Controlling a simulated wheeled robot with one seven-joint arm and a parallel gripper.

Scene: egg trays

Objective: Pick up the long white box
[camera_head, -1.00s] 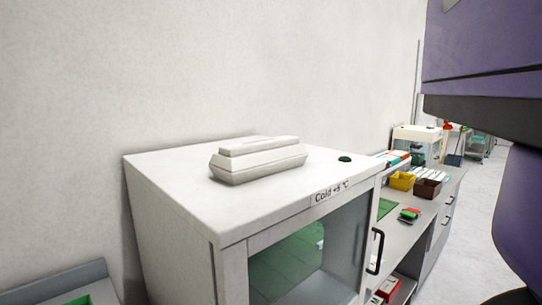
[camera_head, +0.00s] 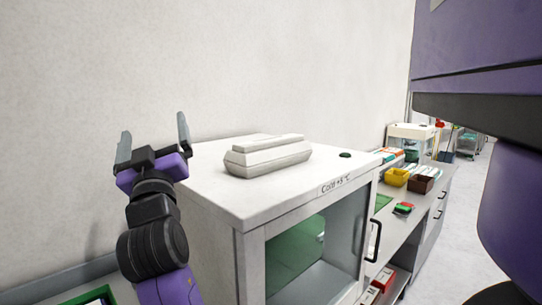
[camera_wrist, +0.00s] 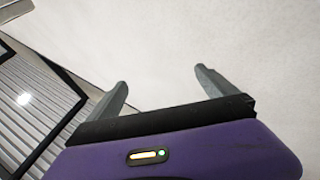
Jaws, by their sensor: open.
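The long white box (camera_head: 268,157) lies flat on top of the white cold cabinet (camera_head: 216,183), near the back wall. It has sloped sides and a raised lid-like top. My gripper (camera_head: 153,134) is at the left of the head view, left of the cabinet top and apart from the box. Its two fingers point up, spread wide, with nothing between them. In the wrist view my gripper (camera_wrist: 162,79) is also open and empty in front of a pale surface. The box cannot be made out in the wrist view.
A small dark green round item (camera_head: 345,155) sits on the cabinet top, right of the box. A bench with a yellow bin (camera_head: 396,177) and a brown bin (camera_head: 420,184) stands to the right. A green-edged tray (camera_head: 92,297) is at lower left.

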